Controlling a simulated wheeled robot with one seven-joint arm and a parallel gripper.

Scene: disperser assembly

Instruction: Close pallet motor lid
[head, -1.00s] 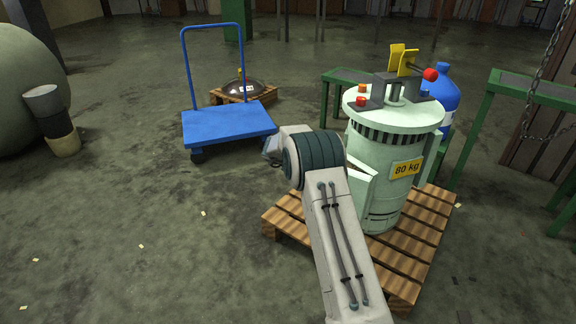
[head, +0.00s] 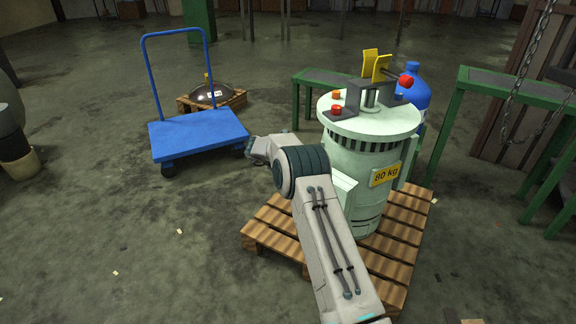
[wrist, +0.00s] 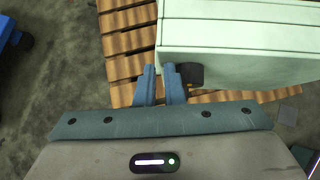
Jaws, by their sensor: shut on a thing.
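The pallet motor (head: 362,165) is a pale green cylinder with an "80 kg" label, standing upright on a wooden pallet. Its pale green lid (head: 343,190) shows at the motor's lower left, partly behind my arm. In the wrist view a pale green panel (wrist: 240,38), which looks like the lid, fills the upper right, with a dark knob (wrist: 191,75) at its lower edge. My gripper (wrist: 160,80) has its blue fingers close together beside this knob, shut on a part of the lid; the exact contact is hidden. In the head view the fingers are hidden behind my arm.
The wooden pallet (head: 270,232) lies under the motor. A blue trolley (head: 198,134) stands to the left, with a dark domed part (head: 208,94) on a small pallet behind it. Green tables (head: 495,80) and a blue bottle (head: 413,88) stand right and behind.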

